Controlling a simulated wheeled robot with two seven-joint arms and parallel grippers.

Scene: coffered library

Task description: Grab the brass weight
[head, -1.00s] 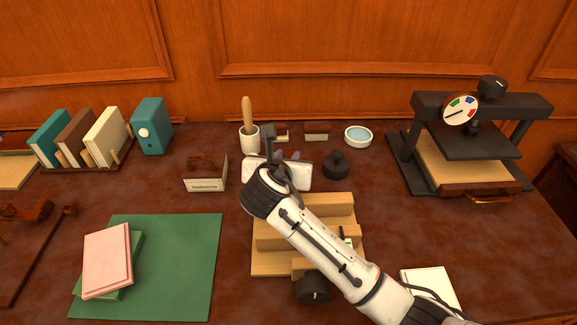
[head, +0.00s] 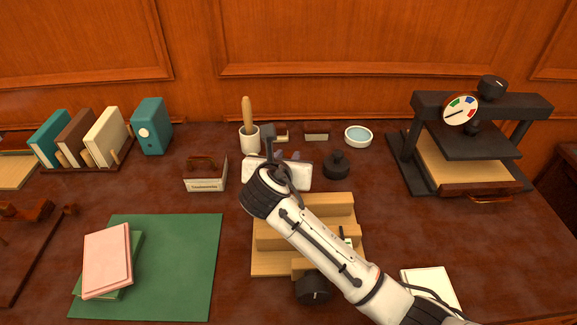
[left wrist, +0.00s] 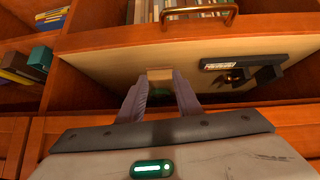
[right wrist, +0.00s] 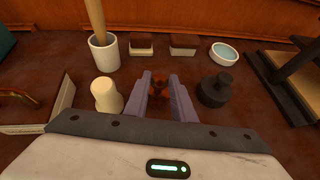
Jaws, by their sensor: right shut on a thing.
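The weight between the fingers of my right gripper (right wrist: 161,84) is a small reddish-brown, brass-like piece (right wrist: 160,92) in the right wrist view. My right gripper is shut on it, with one lilac finger on each side. In the head view my right gripper (head: 287,157) reaches to the back middle of the desk, and its own wrist hides the weight. A black weight-like piece (right wrist: 215,90) stands just right of the fingers, and a cream one (right wrist: 106,96) just left. My left gripper (left wrist: 162,77) shows only in the left wrist view; its fingers are apart and hold nothing I can make out.
A white cup with a wooden pestle (head: 249,139), a small blue-white dish (head: 358,136) and a card holder (head: 206,176) stand close by. A stepped wooden stand (head: 268,262) lies under my right arm. A black press (head: 430,103) stands at right.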

